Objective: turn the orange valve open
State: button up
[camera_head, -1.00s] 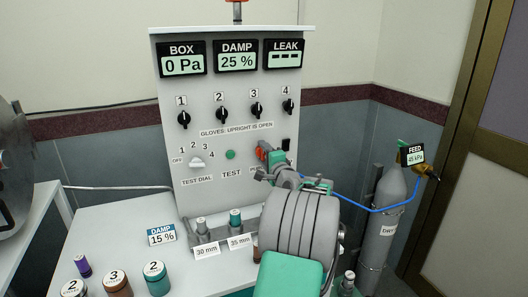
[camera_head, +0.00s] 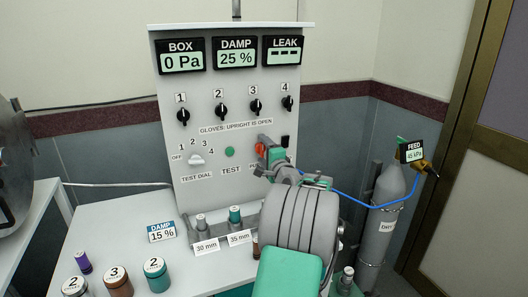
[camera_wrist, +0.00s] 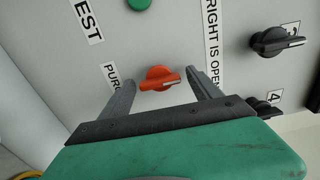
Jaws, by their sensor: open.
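The orange valve (camera_wrist: 158,74) is a small round knob on the grey panel, beside a partly hidden label starting "PUR". Its pale-edged handle bar lies nearly level in the wrist view, tilted slightly up to the right. My gripper (camera_wrist: 160,80) is open, with one grey finger on each side of the valve. I see gaps between the fingers and the knob; how far the fingertips are from the panel is hard to tell. In the head view, my gripper (camera_head: 272,150) is up at the panel and hides most of the orange valve (camera_head: 261,149).
Black glove knobs (camera_head: 254,106) sit above the valve, and a green test button (camera_head: 230,152) and test dial (camera_head: 197,160) to its left. A blue hose (camera_head: 365,203) runs to a gas cylinder (camera_head: 381,220) at right. Jars (camera_head: 157,276) stand on the bench.

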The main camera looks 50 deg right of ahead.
jog(key=b+v, duration=0.1)
jog(key=v, duration=0.7)
